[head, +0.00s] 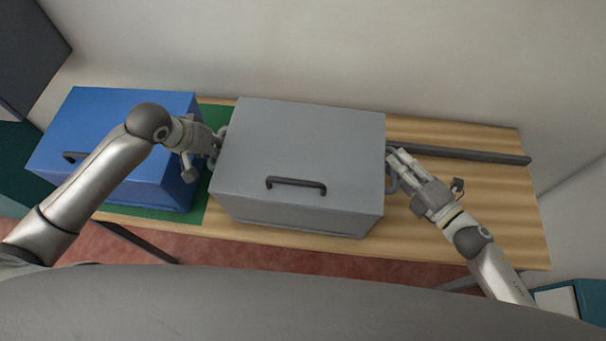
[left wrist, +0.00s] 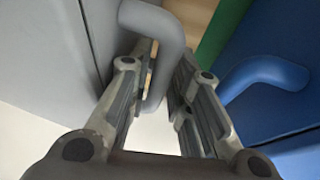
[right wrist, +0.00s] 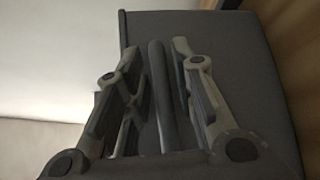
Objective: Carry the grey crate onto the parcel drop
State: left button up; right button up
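The grey crate (head: 290,150) is a closed box with a dark front handle, in the middle of the wooden table. It appears to rest on the table. A green mat (head: 220,115), perhaps the parcel drop, lies left of it under the blue crate. My left gripper (head: 216,145) is at the grey crate's left side handle; in the left wrist view the handle (left wrist: 165,45) passes between its open fingers (left wrist: 160,95). My right gripper (head: 394,158) is at the right side handle (right wrist: 160,95), which stands between its open fingers with gaps on both sides.
The blue crate (head: 100,125) stands on the green mat, close to my left gripper. A dark bar (head: 465,154) lies along the table's back right. The wooden table (head: 500,205) is clear at the right. A wall rises behind the table.

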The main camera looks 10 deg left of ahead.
pick_arm(q)
grip_shut()
pick_arm(e)
grip_shut()
pick_arm(q)
jog(key=shift+w+r, duration=0.15)
pick_arm(e)
jog(key=shift+w+r, duration=0.1)
jog(key=shift+r, duration=0.1)
